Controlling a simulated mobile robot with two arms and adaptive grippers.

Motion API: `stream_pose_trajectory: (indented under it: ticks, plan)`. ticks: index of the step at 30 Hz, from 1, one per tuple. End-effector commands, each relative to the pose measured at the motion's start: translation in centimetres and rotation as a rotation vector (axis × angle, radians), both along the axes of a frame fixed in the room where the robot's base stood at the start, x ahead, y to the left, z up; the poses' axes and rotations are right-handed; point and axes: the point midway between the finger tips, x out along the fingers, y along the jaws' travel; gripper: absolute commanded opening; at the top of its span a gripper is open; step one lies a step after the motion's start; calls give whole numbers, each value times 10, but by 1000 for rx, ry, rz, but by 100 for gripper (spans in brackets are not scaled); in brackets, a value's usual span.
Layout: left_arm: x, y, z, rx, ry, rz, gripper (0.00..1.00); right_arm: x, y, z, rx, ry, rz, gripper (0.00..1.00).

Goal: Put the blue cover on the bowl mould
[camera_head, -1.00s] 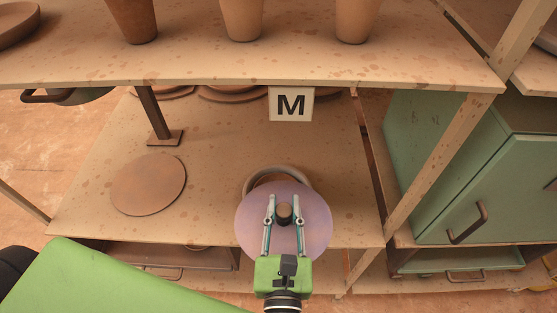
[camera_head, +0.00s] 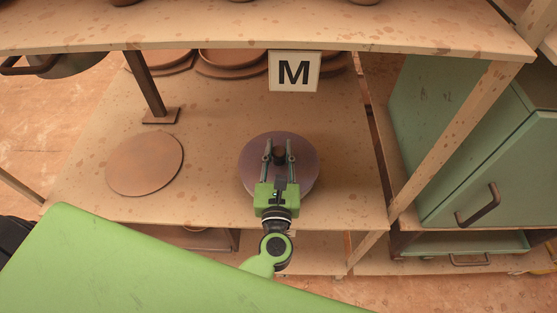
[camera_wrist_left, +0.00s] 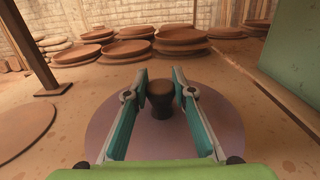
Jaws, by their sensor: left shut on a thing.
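The cover (camera_head: 304,172) is a round disc that looks purple-grey, with a dark knob (camera_head: 279,155) at its centre. It is over the lower shelf board, right of centre in the head view, and looks about level. My left gripper (camera_head: 278,147) is shut on the knob, one finger on each side. In the left wrist view the cover (camera_wrist_left: 228,125) spreads below the fingers, and the knob (camera_wrist_left: 160,97) stands between them. The bowl mould is hidden in both views now, so I cannot tell whether the cover touches it. My right gripper is not in view.
A flat brown disc (camera_head: 145,164) lies on the shelf to the left. An upper board with an M sign (camera_head: 294,72) overhangs the back. A post (camera_head: 149,88) stands at the left, a green cabinet (camera_head: 480,140) at the right. Stacked brown dishes (camera_wrist_left: 178,37) are behind.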

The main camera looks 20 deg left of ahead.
Motion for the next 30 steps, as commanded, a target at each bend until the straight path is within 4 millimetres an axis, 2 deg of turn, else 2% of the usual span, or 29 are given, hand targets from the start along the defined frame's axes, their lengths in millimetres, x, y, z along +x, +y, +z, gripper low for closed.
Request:
stream_pose_trajectory:
  ticks: [5, 12, 20, 30]
  plan:
    - [8, 3, -10, 3, -2, 0, 0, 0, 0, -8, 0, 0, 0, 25]
    - [9, 4, -42, 2, -2, 0, 0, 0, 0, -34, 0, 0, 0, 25]
    - [9, 4, -40, 1, -2, 1, 0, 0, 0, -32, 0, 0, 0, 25]
    - [9, 4, -50, 1, -2, 0, 0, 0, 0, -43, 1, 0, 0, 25]
